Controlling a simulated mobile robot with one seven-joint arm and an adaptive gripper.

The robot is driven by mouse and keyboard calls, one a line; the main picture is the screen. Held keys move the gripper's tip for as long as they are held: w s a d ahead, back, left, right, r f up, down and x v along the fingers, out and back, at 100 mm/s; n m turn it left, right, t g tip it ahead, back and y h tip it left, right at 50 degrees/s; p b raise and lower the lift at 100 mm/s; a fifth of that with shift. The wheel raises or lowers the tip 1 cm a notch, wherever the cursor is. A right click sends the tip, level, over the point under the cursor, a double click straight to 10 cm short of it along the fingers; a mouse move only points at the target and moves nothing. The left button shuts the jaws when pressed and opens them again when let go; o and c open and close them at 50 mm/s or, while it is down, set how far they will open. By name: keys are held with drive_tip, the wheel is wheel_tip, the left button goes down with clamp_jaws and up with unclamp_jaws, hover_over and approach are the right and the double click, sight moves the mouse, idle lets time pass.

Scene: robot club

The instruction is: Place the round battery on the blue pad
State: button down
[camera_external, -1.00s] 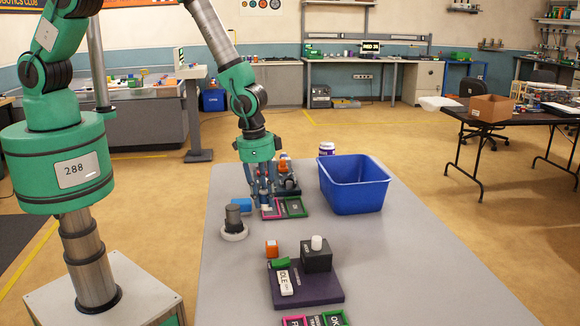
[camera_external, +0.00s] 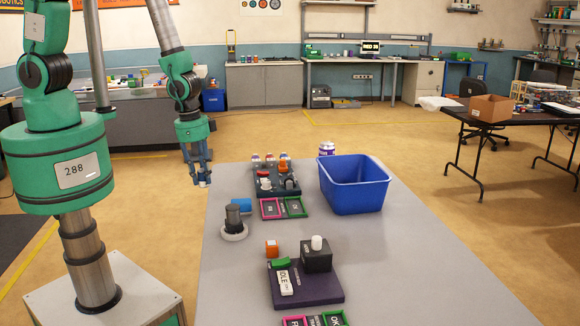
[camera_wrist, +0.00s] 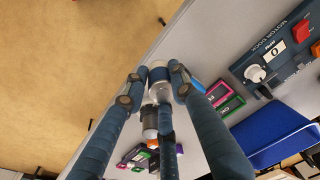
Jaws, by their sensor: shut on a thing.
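My gripper (camera_external: 202,177) is raised at the left edge of the grey table (camera_external: 400,270). Its fingers are shut on a small pale round thing, which looks to be the round battery (camera_external: 203,184). In the wrist view my gripper (camera_wrist: 157,76) closes around the battery (camera_wrist: 160,91), and the fingers partly hide it. The blue pad (camera_external: 241,204) lies on the table to the right of and below my gripper in the external view. In the wrist view the pad (camera_wrist: 197,86) shows only in part, behind the right finger.
A dark cylinder on a round white base (camera_external: 234,228) stands close by the pad. The pink and green framed trays (camera_external: 283,208), a dark motor dock (camera_external: 263,190) and a blue bin (camera_external: 355,185) are farther right. A purple board (camera_external: 320,290) lies nearer the camera.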

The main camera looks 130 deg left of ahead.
drive_tip(key=shift+s+d, duration=0.25)
drive_tip(key=shift+s, duration=0.45)
drive_tip(key=shift+s+d, duration=0.25)
drive_tip(key=shift+s, duration=0.4)
drive_tip(key=shift+s+d, duration=0.25)
drive_tip(key=shift+s, duration=0.45)
drive_tip(key=shift+w+a, duration=0.1)
hover_over(242, 201)
drive_tip(key=shift+f+p, duration=0.35)
drive_tip(key=shift+f, duration=0.3)
drive_tip(key=shift+d+f, duration=0.1)
drive_tip(key=shift+d, duration=0.1)
drive_tip(key=shift+f, duration=1.7)
drive_tip(key=shift+f, duration=0.1)
drive_tip(key=c, duration=1.4)
unclamp_jaws()
